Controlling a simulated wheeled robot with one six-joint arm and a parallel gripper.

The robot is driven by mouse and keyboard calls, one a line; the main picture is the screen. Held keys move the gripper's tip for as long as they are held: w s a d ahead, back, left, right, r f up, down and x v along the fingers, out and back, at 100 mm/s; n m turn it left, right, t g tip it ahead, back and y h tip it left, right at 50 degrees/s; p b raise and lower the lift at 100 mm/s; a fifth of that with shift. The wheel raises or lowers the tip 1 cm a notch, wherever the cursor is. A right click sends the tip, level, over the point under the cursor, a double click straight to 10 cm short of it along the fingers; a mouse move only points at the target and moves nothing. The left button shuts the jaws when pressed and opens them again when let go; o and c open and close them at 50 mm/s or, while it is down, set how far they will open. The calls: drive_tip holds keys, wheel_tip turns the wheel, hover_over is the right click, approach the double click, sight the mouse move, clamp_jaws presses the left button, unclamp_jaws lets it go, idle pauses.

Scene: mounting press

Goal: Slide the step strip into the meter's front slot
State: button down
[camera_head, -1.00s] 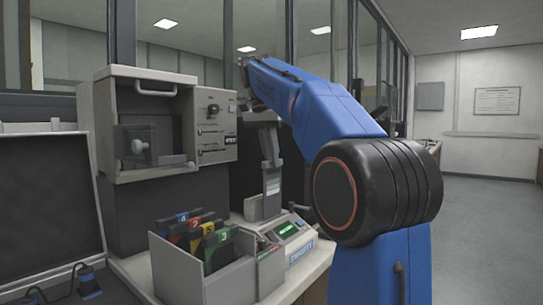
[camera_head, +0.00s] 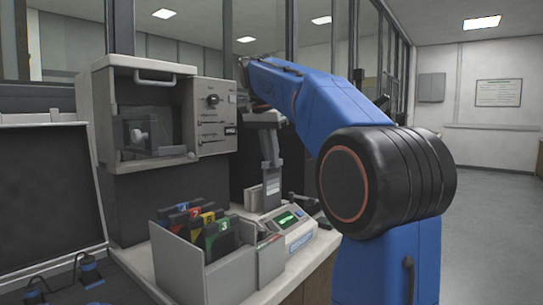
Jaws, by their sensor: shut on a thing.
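My gripper (camera_head: 269,160) hangs down from the blue arm, behind the meter as seen from my body camera. It is shut on the step strip (camera_head: 271,185), a narrow upright piece with grey patches. The strip's lower end is near a pale block at the back of the bench, and I cannot tell whether they touch. The meter (camera_head: 300,232) is a pale, low unit with a lit green display, in front and to the right of the strip. Its front slot cannot be made out.
A grey open box (camera_head: 215,272) with several coloured, numbered cassettes stands in front of the meter, on the left. The mounting press (camera_head: 150,110) stands at the back left. A dark screen (camera_head: 45,195) is at far left. Free floor lies to the right.

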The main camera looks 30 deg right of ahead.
sight(271, 167)
drive_tip(key=shift+f, duration=0.1)
idle(0.3)
drive_tip(key=shift+f, duration=1.55)
drive_tip(key=c, duration=1.7)
unclamp_jaws()
drive_tip(key=shift+r, duration=0.1)
drive_tip(key=v, duration=1.1)
drive_tip(key=shift+a+r, duration=0.15)
drive_tip(key=shift+r, duration=0.25)
drive_tip(key=shift+s, duration=0.15)
